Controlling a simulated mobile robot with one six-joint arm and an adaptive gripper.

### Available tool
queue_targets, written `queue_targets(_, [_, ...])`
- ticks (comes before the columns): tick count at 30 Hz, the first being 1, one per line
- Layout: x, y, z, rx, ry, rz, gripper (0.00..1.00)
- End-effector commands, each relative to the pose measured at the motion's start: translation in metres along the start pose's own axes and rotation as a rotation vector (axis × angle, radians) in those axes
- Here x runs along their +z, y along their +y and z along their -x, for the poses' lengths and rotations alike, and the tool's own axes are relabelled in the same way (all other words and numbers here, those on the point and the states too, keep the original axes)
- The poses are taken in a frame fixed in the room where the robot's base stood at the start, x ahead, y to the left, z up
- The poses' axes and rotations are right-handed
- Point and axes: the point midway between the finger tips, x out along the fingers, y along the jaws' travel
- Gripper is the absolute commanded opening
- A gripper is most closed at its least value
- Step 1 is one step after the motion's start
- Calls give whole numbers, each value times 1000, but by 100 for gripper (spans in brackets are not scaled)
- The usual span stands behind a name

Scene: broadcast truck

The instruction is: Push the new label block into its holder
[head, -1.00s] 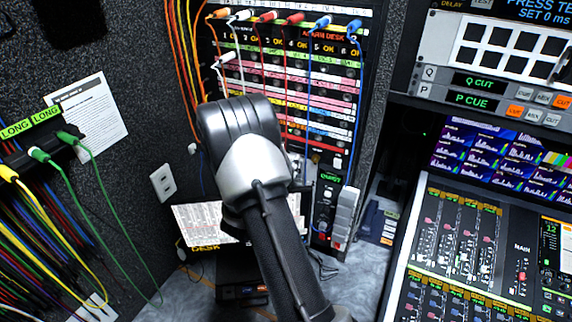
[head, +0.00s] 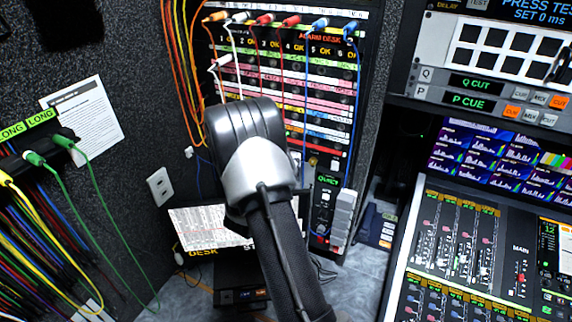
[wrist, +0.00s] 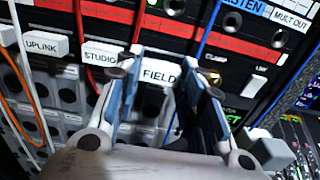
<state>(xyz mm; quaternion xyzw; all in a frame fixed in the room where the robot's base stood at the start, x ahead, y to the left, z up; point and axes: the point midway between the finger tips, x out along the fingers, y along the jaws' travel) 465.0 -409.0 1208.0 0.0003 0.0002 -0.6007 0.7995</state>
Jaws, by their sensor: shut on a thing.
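A white label block marked FIELD (wrist: 158,74) sits between the fingers of my gripper (wrist: 165,66) in the wrist view. The gripper is shut on it, with a blue-grey finger at each side. The block faces the black rack panel in the label row, right of the STUDIO label (wrist: 101,55) and the UPLINK label (wrist: 46,45). Its holder is hidden behind the block and fingers, so I cannot tell how deep it sits. In the head view my arm covers the gripper and block in front of the lower rack (head: 288,93).
Plugged cables hang down the rack, including a blue cable (head: 306,110) right of my arm. A white-capped switch unit (head: 343,213) stands low on the right. The mixing desk (head: 465,250) fills the right side. Green and yellow cables (head: 100,225) hang at the left.

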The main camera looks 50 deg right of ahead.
Motion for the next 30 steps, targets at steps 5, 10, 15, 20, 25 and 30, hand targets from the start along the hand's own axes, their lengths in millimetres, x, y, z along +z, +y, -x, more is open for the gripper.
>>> queue_targets(5, [0, 0, -5, -1, -1, 0, 0])
queue_targets(10, [0, 0, -9, 0, -1, 0, 0])
queue_targets(15, [0, 0, -13, 1, -1, -1, 0])
queue_targets(20, [0, 0, -17, 0, -1, -1, 0])
queue_targets(25, [0, 0, -17, 0, -1, -1, 46])
queue_targets(30, [0, 0, -17, 0, -1, 0, 57])
